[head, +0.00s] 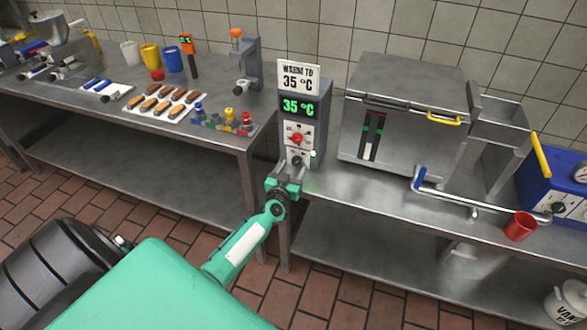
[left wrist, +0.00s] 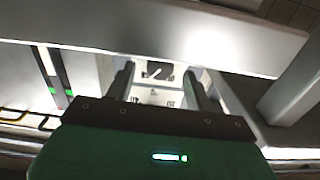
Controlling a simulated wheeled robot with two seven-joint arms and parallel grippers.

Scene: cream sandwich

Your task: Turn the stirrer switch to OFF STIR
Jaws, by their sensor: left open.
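The control box (head: 297,112) stands at the left end of the right-hand steel bench. Its green display reads 35 °C, and a sign above it reads WARM TO 35 °C. A red knob (head: 296,138) is on its face, and a dark switch (head: 297,160) sits below, partly hidden by my gripper. My left gripper (head: 291,170) is open, just in front of the lower panel. In the left wrist view, my open gripper (left wrist: 160,92) has a dark dial with a pale pointer (left wrist: 156,72) between its fingers. Contact and the switch's labels cannot be made out.
A large steel vat (head: 405,115) with a yellow handle stands right of the box. A pipe with a blue handle (head: 417,178) and a red cup (head: 519,227) are further right. The left bench (head: 225,135) holds trays, bottles and cups.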

